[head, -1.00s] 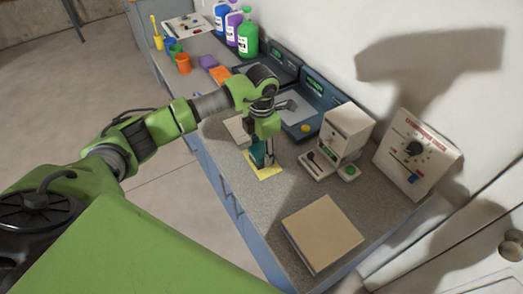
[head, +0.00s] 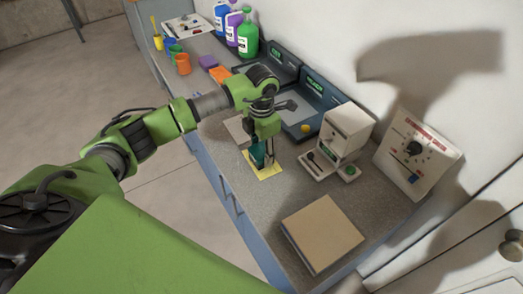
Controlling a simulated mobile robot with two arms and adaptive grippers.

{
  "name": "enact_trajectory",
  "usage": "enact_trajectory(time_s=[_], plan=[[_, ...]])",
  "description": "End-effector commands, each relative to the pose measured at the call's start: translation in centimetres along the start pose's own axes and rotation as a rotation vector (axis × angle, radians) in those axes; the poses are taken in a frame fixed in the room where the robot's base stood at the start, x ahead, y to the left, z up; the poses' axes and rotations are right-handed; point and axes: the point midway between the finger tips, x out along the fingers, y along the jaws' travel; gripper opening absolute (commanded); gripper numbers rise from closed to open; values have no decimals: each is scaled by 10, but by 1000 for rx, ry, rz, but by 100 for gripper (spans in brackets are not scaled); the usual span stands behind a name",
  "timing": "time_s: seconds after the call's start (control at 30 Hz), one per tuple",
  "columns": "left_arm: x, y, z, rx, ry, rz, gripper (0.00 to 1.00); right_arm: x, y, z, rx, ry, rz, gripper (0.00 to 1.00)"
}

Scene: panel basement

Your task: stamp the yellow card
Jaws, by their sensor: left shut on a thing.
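The yellow card (head: 269,172) lies flat on the grey counter, partly covered by my gripper and the stamp. My left gripper (head: 266,153) points down over the card, shut on a dark teal stamp (head: 257,156). The stamp is upright over the card's upper left part. I cannot tell for sure whether its base touches the card. My right gripper does not show.
A tan box or book (head: 323,234) lies at the counter's near end. A beige machine (head: 341,137) and a dial panel (head: 416,146) stand at the right. Dark scales (head: 318,103), an orange block (head: 220,74), cups and bottles (head: 248,40) stand farther back.

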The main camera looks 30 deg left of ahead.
Motion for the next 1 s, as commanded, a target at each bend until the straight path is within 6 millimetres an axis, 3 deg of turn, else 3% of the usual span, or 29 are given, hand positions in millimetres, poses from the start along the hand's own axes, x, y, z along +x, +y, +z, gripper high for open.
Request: enact_trajectory(time_s=[0.8, 1.0], plan=[[-64, 0, 0, 0, 0, 0, 31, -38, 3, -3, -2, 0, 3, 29], [-70, 0, 0, 0, 0, 0, 31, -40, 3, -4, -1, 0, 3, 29]])
